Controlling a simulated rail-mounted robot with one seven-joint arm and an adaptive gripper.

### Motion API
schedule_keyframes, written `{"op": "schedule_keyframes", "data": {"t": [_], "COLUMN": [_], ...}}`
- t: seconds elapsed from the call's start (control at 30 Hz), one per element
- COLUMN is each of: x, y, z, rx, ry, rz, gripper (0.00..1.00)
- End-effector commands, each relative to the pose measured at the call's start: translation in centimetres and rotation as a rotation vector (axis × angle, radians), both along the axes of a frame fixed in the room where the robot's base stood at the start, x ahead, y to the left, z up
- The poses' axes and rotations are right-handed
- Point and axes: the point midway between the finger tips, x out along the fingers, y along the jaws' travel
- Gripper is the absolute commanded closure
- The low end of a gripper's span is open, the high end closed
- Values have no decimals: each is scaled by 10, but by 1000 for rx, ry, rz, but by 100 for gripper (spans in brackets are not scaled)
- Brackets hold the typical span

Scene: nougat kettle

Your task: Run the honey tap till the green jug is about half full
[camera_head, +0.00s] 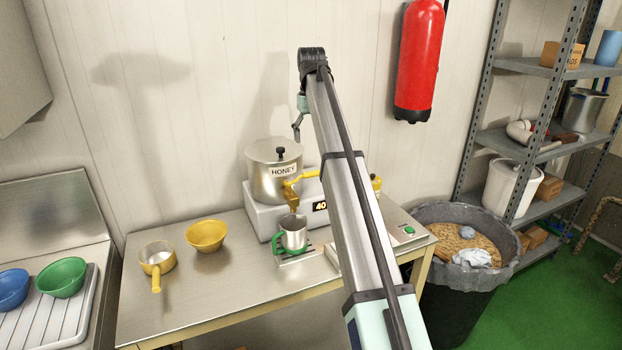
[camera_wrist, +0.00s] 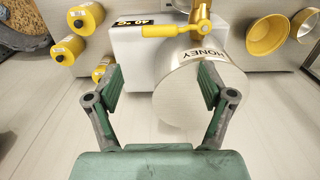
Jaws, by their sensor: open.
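The steel honey kettle (camera_head: 272,185) sits on a white heater box (camera_head: 262,222) with a "40" display. Its yellow tap (camera_head: 292,198) points down at the front, with a yellow lever (camera_head: 306,176) reaching right. The steel jug with a green handle (camera_head: 294,236) stands upright below the tap on a small grate; its fill level and any honey stream cannot be made out. In the wrist view, my gripper (camera_wrist: 162,88) is open and empty, above the kettle and heater; the lever (camera_wrist: 170,30) lies beyond its fingertips. The jug is out of the wrist view.
A yellow bowl (camera_head: 206,235) and yellow-handled pan (camera_head: 157,258) stand left on the steel table (camera_head: 210,290). Yellow jars (camera_wrist: 67,50) stand beside the heater. A dark bin (camera_head: 455,285) is right of the table; a red cylinder (camera_head: 419,60) hangs on the wall.

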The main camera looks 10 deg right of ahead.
Motion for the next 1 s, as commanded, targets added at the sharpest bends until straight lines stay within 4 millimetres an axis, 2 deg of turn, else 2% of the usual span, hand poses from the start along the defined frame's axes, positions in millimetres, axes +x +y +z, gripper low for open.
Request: {"op": "schedule_keyframes", "data": {"t": [0.03, 0.5, 0.7, 1.0], "x": [-1, -2, -1, 0], "y": [0, 0, 0, 0], "z": [-12, -94, -114, -119], "rx": [0, 1, 0, 0], "ry": [0, 2, 1, 0], "rz": [0, 0, 0, 0], "gripper": [19, 19, 19, 19]}}
